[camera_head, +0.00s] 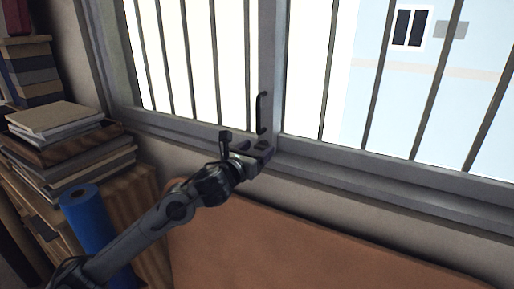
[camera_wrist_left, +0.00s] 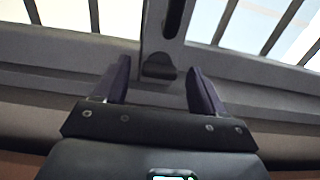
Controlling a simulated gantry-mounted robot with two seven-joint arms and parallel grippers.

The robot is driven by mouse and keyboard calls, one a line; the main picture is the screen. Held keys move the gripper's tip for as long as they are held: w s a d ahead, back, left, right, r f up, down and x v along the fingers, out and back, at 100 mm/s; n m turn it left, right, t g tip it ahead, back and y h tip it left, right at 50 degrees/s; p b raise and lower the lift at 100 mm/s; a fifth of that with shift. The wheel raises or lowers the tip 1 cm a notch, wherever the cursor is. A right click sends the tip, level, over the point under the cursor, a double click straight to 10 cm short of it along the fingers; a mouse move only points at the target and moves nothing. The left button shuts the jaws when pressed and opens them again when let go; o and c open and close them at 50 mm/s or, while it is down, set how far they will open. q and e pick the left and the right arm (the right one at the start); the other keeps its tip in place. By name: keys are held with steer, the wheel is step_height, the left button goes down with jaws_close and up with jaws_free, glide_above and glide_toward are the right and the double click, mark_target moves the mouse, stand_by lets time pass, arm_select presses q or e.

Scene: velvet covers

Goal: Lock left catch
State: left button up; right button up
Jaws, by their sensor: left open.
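My left gripper (camera_head: 250,150) is open, at the lower window frame near the middle upright. In the left wrist view its two dark fingers (camera_wrist_left: 155,85) stand apart. A small dark block (camera_wrist_left: 159,66), which looks like the catch, sits on the frame between and just beyond the fingertips. No contact shows. Above it is the lower end of a black handle (camera_wrist_left: 173,18). In the head view the black handle (camera_head: 262,112) stands upright on the middle upright, just above the gripper. The gripper hides the catch there, so its position cannot be told. My right gripper is out of view.
The barred window's grey sill (camera_head: 400,190) runs along the wall. A brown padded surface (camera_head: 270,235) lies below it. Stacked books (camera_head: 70,150) and a blue roll (camera_head: 88,215) stand at the left by the arm. Vertical bars (camera_head: 187,60) cross the panes.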

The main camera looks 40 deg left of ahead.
arm_select(q)
steer(key=shift+w, duration=0.25)
steer(key=shift+c, duration=0.3)
steer(key=c, duration=1)
